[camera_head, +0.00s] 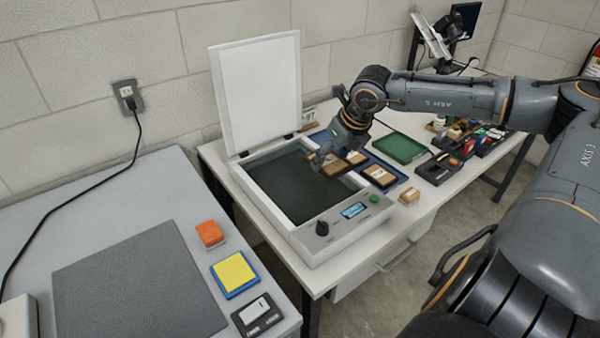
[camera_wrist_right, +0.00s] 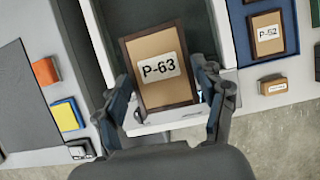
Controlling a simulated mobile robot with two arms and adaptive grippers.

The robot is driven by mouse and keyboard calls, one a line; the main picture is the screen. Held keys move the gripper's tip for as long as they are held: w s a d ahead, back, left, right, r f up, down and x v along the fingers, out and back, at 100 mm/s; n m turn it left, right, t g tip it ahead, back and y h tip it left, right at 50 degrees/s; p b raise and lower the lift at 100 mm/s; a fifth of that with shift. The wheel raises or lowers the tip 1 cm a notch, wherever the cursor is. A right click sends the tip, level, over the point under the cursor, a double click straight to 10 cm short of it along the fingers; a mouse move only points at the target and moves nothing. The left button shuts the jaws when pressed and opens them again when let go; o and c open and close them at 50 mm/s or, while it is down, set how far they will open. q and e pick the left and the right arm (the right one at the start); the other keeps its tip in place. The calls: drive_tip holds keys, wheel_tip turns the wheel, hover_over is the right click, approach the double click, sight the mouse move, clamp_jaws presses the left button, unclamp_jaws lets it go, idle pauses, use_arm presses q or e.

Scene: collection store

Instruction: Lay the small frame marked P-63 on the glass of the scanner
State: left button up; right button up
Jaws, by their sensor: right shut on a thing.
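The small frame marked P-63 (camera_wrist_right: 160,68) has a dark brown rim, a tan face and a white label. My right gripper (camera_wrist_right: 165,100) is shut on it, with a finger at each side. In the head view the right gripper (camera_head: 322,156) and the held frame (camera_head: 334,168) are over the far right part of the scanner's glass. The scanner (camera_head: 320,240) has its white lid (camera_head: 258,90) raised and its dark glass (camera_head: 290,190) bare. I cannot tell the gap between frame and glass. My left gripper is not in view.
A blue tray (camera_head: 397,178) beside the scanner holds another small frame (camera_head: 380,176), marked P-52 in the wrist view (camera_wrist_right: 267,34). A small wooden block (camera_head: 409,196), a green tray (camera_head: 400,148) and black bins (camera_head: 440,170) stand right. A grey table (camera_head: 90,210) stands left.

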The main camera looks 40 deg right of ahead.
drive_tip(key=shift+w+d+r+p, duration=0.1)
drive_tip(key=shift+w+p, duration=0.15)
drive_tip(key=shift+p, duration=0.15)
drive_tip(key=shift+w+d+p, duration=0.1)
drive_tip(key=shift+p, duration=0.25)
drive_tip(key=shift+w+f+p, duration=0.25)
drive_tip(key=shift+w+p, duration=0.3)
drive_tip(key=shift+p, duration=0.55)
drive_tip(key=p, duration=0.2)
approach(297, 177)
drive_tip(key=b, duration=0.1)
drive_tip(key=w+f+b, duration=0.1)
drive_tip(key=b, duration=0.1)
drive_tip(key=shift+w+d+f, duration=0.15)
drive_tip(key=shift+w+f, duration=0.1)
drive_tip(key=shift+w, duration=0.1)
drive_tip(key=f+b, duration=0.3)
drive_tip(key=f, duration=0.1)
drive_tip(key=shift+w+f, duration=0.1)
drive_tip(key=shift+w, duration=0.3)
